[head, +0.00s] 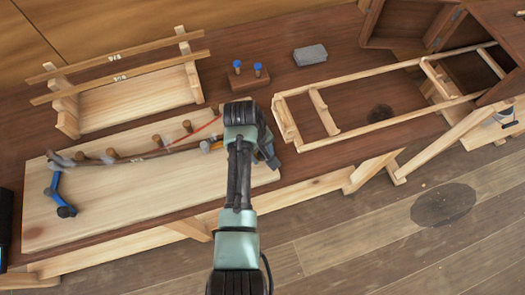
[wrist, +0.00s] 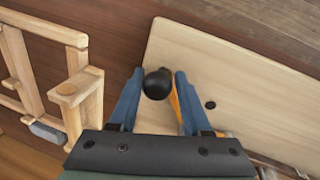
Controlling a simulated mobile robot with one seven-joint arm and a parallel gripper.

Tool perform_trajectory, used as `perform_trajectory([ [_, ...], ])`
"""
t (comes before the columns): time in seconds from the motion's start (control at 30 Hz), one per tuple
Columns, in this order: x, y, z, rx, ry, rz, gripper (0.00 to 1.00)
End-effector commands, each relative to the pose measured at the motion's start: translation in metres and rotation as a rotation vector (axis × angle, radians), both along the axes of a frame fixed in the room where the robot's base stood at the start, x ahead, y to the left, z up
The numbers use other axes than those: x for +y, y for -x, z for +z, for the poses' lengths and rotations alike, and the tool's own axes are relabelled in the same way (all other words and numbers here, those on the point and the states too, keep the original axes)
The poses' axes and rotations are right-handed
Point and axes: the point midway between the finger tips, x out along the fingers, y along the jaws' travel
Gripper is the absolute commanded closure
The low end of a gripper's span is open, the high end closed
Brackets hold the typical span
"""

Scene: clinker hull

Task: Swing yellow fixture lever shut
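The yellow fixture lever (wrist: 175,102) shows in the wrist view as a narrow yellow bar with a round black knob (wrist: 156,83). It lies over a pale wooden board (wrist: 225,80). My gripper (wrist: 159,73) is open, with its blue fingers on either side of the knob, which appears closer to the left finger. I cannot tell whether either finger touches it. In the head view my gripper (head: 268,158) is over the right end of the board (head: 100,215), and my arm hides most of the lever.
A blue lever (head: 57,190) stands at the board's left end. A curved strip (head: 135,157) runs among several wooden pegs. A wooden rack (head: 135,100), a brown block with blue-topped pins (head: 248,78) and a grey block (head: 310,55) lie behind. A long wooden frame (head: 375,75) is on the right.

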Motion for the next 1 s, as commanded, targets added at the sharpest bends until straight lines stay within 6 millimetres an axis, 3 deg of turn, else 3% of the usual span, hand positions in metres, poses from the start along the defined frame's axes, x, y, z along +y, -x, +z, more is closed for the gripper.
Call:
perform_trajectory([
  [0.03,-0.0016,-0.0010,0.0008,-0.004,0.003,-0.002,0.69],
  [0.2,-0.0022,-0.0013,0.0011,-0.005,0.004,-0.004,0.99],
  [1.0,-0.0040,-0.0031,0.0026,-0.013,0.008,-0.009,1.00],
])
